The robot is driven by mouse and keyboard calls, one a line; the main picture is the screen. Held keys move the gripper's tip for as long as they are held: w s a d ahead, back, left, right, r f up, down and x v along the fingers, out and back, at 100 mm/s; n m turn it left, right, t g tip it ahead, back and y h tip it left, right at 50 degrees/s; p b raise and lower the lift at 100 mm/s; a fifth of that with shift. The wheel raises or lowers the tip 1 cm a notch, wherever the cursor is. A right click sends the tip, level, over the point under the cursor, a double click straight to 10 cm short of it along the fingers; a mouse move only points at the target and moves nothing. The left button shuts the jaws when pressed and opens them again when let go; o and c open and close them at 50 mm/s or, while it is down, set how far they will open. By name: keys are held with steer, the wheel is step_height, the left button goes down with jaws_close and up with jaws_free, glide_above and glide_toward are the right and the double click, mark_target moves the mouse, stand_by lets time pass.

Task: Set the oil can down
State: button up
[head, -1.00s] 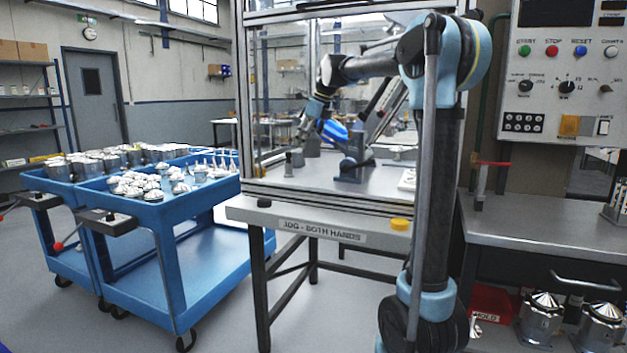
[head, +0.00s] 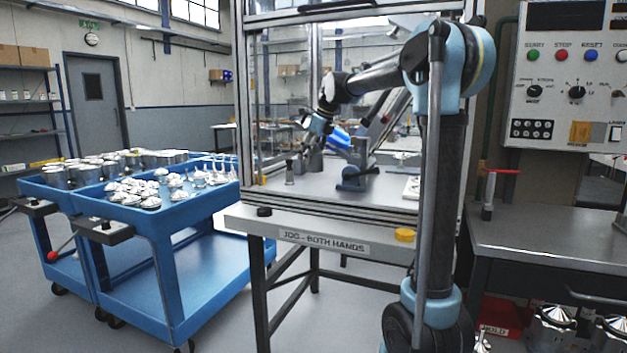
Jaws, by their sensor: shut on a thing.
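My gripper (head: 308,141) is small in the head view, inside the framed cell above the grey worktop (head: 315,190). It points down and is shut on a grey, can-shaped body, which I take to be the oil can (head: 313,161). The can looks roughly upright, and its upper part is partly hidden by the gripper. Its base is close to the worktop; I cannot tell whether it touches.
A small dark-topped post (head: 290,173) stands left of the can. A blue-grey vise (head: 356,178) stands to its right, with a bright blue part (head: 340,138) behind. Frame posts (head: 244,110) bound the cell. Loaded blue carts (head: 150,213) stand left.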

mark_target(319, 149)
steer(key=shift+s+f, duration=0.1)
steer(key=shift+f, duration=3.2)
steer(key=o, duration=1.2)
steer(key=shift+f, duration=0.1)
steer(key=v, duration=1.2)
steer(key=shift+s, duration=0.1)
